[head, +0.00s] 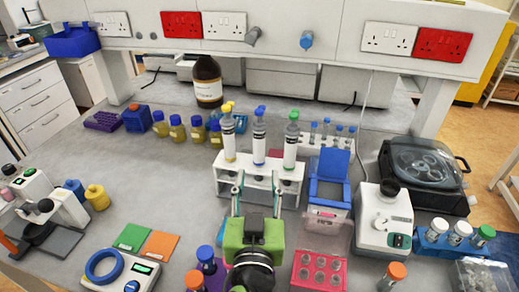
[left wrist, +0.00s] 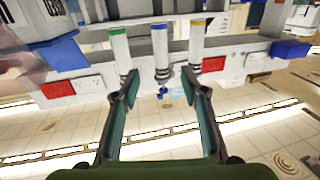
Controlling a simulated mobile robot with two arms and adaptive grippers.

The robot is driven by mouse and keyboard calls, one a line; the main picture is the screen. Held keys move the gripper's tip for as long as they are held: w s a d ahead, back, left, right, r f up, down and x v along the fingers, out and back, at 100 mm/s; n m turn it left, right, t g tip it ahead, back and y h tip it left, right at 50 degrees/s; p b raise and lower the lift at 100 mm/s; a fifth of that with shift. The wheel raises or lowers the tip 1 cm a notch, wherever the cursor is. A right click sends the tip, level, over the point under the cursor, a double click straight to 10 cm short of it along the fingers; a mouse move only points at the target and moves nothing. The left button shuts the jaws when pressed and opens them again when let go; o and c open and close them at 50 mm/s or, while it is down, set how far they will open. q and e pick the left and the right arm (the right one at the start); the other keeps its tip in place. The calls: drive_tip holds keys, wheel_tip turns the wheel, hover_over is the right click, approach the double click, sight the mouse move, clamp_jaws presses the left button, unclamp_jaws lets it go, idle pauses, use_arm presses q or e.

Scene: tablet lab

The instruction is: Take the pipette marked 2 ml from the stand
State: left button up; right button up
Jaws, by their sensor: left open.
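A white stand (head: 244,171) holds three upright white pipettes in a row. The pipette with the yellow top (head: 228,137) is on the left, the one with the blue top (head: 259,138) in the middle, the one with the green top (head: 291,142) on the right. Their markings are too small to read. My left gripper (head: 257,188) is open and empty in front of the stand. In the left wrist view the row shows reversed, and the blue-topped pipette (left wrist: 160,50) lies beyond the gap between the open fingers (left wrist: 160,82). My right gripper is not in view.
A blue open box (head: 328,175) stands close right of the stand, with a white device (head: 383,215) beyond it. Yellow-liquid bottles (head: 178,130) and a large brown bottle (head: 207,80) stand behind left. The bench left of the stand is mostly clear.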

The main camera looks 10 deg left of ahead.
sight(259, 152)
use_arm(q)
drive_tip(key=w+p, duration=0.1)
drive_tip(key=w, duration=0.1)
drive_tip(key=w+a, duration=0.1)
drive_tip(key=w, duration=0.1)
drive_tip(key=w+p, duration=0.1)
drive_tip(key=w, duration=0.2)
drive_tip(key=shift+a+f+p, duration=0.2)
drive_tip(key=shift+f+p, duration=0.1)
drive_tip(key=w+p, duration=0.1)
drive_tip(key=w, duration=0.1)
drive_tip(key=w+a+p, duration=0.1)
drive_tip(key=w, duration=0.2)
drive_tip(key=shift+a+f+p, duration=0.1)
drive_tip(key=shift+p, duration=0.25)
drive_tip(key=shift+w+f, duration=0.1)
drive_tip(key=shift+w, duration=0.1)
clamp_jaws()
